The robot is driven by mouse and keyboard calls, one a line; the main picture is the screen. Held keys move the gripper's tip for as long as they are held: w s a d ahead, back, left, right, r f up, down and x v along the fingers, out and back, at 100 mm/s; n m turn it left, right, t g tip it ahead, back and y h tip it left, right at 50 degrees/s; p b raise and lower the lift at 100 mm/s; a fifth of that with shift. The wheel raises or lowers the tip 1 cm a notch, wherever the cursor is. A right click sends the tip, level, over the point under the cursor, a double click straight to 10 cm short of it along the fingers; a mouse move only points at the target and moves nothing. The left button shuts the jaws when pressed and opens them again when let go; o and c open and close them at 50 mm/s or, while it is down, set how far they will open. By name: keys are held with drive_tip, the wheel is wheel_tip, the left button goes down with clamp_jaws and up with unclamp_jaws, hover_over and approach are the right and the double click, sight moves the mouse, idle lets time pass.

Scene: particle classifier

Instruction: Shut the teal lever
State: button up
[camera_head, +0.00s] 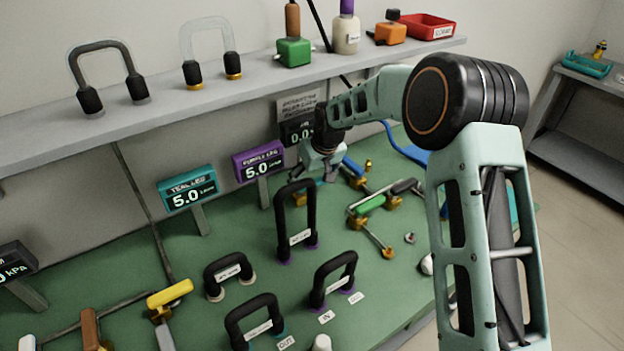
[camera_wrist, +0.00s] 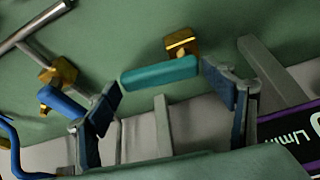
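The teal lever (camera_wrist: 160,73) shows in the wrist view as a long teal handle beside a brass valve body (camera_wrist: 181,42). My gripper (camera_wrist: 165,100) is open, with one dark blue finger towards each end of the handle. The handle lies across the gap, and I cannot tell whether either finger touches it. The teal display (camera_head: 188,190) reads 5.0.
A blue-handled valve (camera_wrist: 62,105) is close to the left finger in the wrist view. The purple-framed display (camera_head: 258,160) stands near my gripper. A green-handled valve (camera_head: 370,205) and several black hose loops, one a tall loop (camera_head: 297,225), occupy the bench. A grey shelf (camera_head: 230,95) runs behind.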

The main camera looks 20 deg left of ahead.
drive_tip(key=shift+o, duration=0.9)
drive_tip(key=shift+r, duration=0.2)
drive_tip(key=v, duration=1.1)
drive_tip(key=shift+s+d+r, duration=0.15)
drive_tip(key=shift+d+r, duration=0.05)
drive_tip(key=shift+r, duration=0.05)
drive_tip(key=shift+c, duration=0.6)
